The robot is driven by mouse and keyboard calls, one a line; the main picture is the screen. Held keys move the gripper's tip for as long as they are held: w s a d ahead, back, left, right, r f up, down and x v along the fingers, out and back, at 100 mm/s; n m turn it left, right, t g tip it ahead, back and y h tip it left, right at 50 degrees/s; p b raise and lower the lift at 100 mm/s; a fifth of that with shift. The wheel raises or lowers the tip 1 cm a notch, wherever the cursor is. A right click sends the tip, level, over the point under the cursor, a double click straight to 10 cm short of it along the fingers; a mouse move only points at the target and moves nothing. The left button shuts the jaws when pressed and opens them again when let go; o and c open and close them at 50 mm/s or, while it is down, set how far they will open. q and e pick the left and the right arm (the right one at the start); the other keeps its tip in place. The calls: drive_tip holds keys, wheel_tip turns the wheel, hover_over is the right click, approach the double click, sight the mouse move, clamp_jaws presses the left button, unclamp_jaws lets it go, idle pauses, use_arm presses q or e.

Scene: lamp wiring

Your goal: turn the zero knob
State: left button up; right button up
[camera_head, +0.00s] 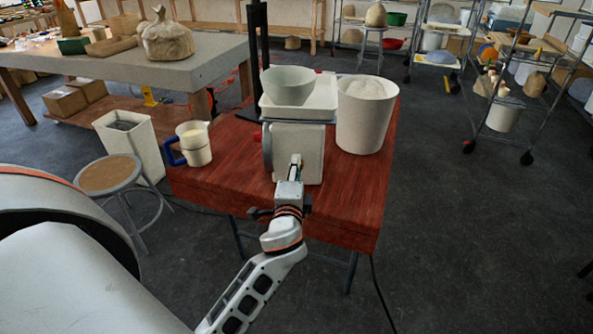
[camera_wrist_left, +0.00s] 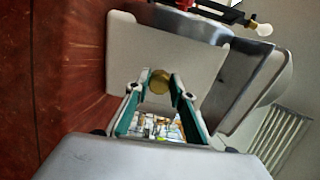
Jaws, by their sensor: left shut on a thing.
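A white scale (camera_head: 312,150) stands on the red wooden table, with a pan (camera_head: 318,105) on top and a pale bowl (camera_head: 287,84) in the pan. In the left wrist view a small round brass zero knob (camera_wrist_left: 160,81) sits in front of the pale scale face (camera_wrist_left: 150,45). My left gripper (camera_head: 295,163) reaches the side of the scale facing me. In the left wrist view its green-lined fingers (camera_wrist_left: 160,84) close on the knob from both sides. In the head view the gripper hides the knob. My right gripper is not in view.
A large white bucket (camera_head: 364,115) with pale contents stands close right of the scale. A cream jug with a blue handle (camera_head: 193,144) stands on the left of the red table (camera_head: 225,185). A black post (camera_head: 258,50) rises behind. The table's front is bare.

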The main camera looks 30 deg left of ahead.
use_arm(q)
drive_tip(key=shift+f+n, duration=0.15)
drive_tip(key=shift+n, duration=0.45)
drive_tip(key=o, duration=1.1)
drive_tip(key=v, duration=0.7)
drive_tip(key=shift+s, duration=0.25)
drive_tip(key=shift+d, duration=0.1)
